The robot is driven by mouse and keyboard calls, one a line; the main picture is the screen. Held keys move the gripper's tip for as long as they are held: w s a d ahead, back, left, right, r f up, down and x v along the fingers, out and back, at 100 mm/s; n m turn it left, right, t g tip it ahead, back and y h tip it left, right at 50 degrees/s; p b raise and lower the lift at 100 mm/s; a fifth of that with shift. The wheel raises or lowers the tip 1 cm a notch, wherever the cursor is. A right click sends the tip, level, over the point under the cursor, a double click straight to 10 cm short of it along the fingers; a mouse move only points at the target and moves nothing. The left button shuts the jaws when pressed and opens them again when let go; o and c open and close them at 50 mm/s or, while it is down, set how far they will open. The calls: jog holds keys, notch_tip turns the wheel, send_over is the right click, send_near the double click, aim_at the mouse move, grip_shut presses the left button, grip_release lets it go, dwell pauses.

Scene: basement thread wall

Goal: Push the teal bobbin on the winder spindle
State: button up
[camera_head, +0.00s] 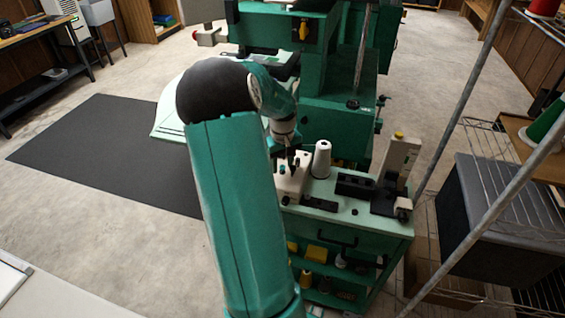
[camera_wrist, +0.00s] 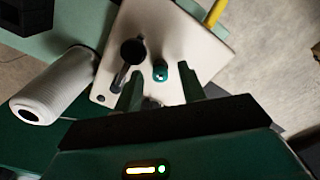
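The winder is a cream box with a flat top (camera_head: 291,186), standing on the green cart; its top fills the middle of the wrist view (camera_wrist: 205,60). A small teal bobbin (camera_wrist: 160,71) shows on this top, apparently seen from above. I cannot tell how far down the spindle it sits. A black round knob with an arm (camera_wrist: 133,51) is just left of it. My gripper (camera_wrist: 160,86) is open, its two dark green fingers apart, with the bobbin appearing between and just beyond the tips. In the head view my gripper (camera_head: 286,152) is over the winder; the bobbin is hard to make out there.
A white thread cone (camera_head: 321,160) stands close right of the winder, also in the wrist view (camera_wrist: 55,85). A black tray (camera_head: 355,186) and a cream upright device (camera_head: 398,165) are farther right on the cart (camera_head: 345,223). A yellow rod (camera_wrist: 213,13) shows behind the winder.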

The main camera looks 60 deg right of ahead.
notch_tip(320, 180, up, 14)
dwell(0.7)
jog(key=w+a+r+n+t, duration=0.15)
jog(key=w+a, duration=0.25)
jog(key=a, duration=0.5)
jog(key=w+a+r+n, duration=0.1)
jog(key=w+a+r, duration=0.2)
jog(key=a, duration=0.5)
jog(key=w+a+r+n+t, duration=0.15)
jog(key=w+a, duration=0.25)
jog(key=a, duration=0.5)
jog(key=s+a+n+t, duration=0.1)
jog(key=s+a, duration=0.2)
jog(key=a, duration=0.8)
jog(key=s+a+n+t, duration=0.1)
jog(key=s+a, duration=0.3)
jog(key=a, duration=0.8)
jog(key=shift+r+n+t, duration=0.2)
jog(key=shift+n+t, duration=0.1)
jog(key=shift+n, duration=0.3)
